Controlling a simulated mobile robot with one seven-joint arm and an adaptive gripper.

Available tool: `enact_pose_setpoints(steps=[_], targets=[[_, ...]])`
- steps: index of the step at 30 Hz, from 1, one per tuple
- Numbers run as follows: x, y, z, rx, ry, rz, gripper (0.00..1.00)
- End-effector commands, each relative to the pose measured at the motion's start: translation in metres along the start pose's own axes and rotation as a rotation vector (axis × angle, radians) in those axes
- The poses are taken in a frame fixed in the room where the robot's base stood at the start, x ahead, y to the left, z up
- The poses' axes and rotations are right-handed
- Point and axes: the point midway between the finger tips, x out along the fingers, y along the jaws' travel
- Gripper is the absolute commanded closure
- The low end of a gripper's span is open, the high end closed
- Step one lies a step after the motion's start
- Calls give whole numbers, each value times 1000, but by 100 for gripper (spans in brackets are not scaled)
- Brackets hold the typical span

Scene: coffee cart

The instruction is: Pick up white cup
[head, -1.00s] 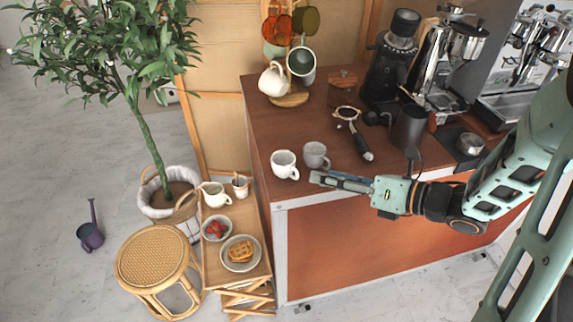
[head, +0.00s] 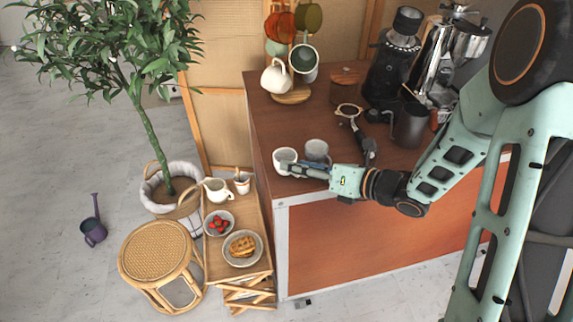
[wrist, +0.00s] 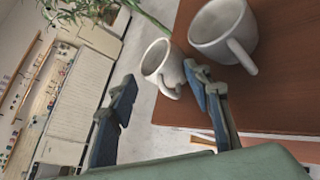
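The white cup (head: 283,156) stands upright near the left front corner of the brown counter. It also shows in the wrist view (wrist: 155,58), its handle facing my gripper. A greyer cup (head: 317,150) stands just to its right and shows large in the wrist view (wrist: 218,30). My gripper (head: 292,168) is open and empty at the front side of the white cup. In the wrist view its fingers (wrist: 160,78) are spread, one left of the white cup and one by its right side, near the handle. Contact cannot be told.
A cup tree (head: 290,97) with hanging mugs stands behind. A low wooden cart (head: 213,262) with food is left, below the counter.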

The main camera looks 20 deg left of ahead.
Motion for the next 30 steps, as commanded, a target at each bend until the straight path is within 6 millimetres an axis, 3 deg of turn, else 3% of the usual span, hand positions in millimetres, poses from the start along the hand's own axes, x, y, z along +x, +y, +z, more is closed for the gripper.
enact_pose_setpoints(steps=[1, 12, 30], targets=[[0, 0, 0, 0, 0, 0, 61], [0, 0, 0, 0, 0, 0, 100], [0, 1, 2, 1, 2, -2, 100]])
